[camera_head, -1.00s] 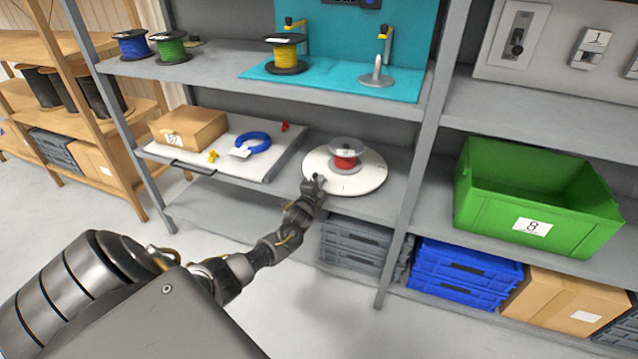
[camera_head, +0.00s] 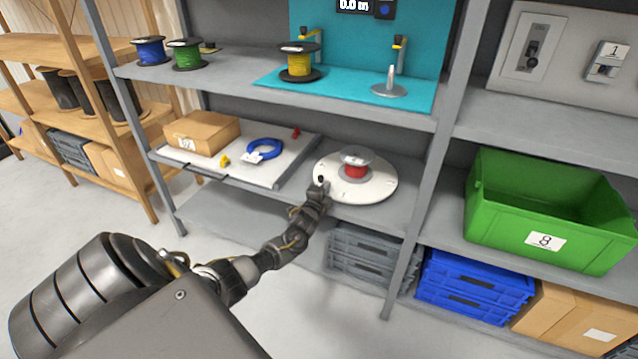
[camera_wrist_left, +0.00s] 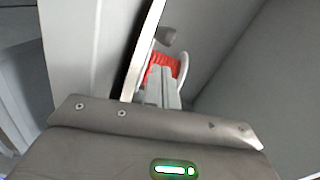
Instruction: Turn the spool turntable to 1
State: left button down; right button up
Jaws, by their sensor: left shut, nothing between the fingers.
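The spool turntable (camera_head: 377,187) is a round white disc on the middle shelf. A red spool (camera_head: 354,170) with pale flanges stands upright at its centre. My left gripper (camera_head: 322,184) is at the disc's front left rim, shut, with no object in it. A small dark piece shows right at its tip; I cannot tell whether it touches the gripper. In the left wrist view the shut fingers (camera_wrist_left: 166,90) point towards the red spool (camera_wrist_left: 162,72), beside the disc's pale edge (camera_wrist_left: 145,45). Marks on the disc are too small to read. My right gripper is not in view.
Left of the turntable is a white tray (camera_head: 200,168) with a cardboard box (camera_head: 202,132) and a blue ring (camera_head: 264,148). A shelf post (camera_head: 433,150) and a green crate (camera_head: 560,240) stand to the right. Blue, green and yellow spools sit on the shelf above.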

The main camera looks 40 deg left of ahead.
pick_arm(q)
jog(key=d, duration=0.1)
jog(key=d+p, duration=0.1)
jog(key=d+r+p, duration=0.1)
jog(key=shift+s+d, duration=0.2)
jog(key=shift+s, duration=0.1)
jog(key=s+p, duration=0.1)
jog(key=s, duration=0.9)
jog(key=shift+d, duration=0.15)
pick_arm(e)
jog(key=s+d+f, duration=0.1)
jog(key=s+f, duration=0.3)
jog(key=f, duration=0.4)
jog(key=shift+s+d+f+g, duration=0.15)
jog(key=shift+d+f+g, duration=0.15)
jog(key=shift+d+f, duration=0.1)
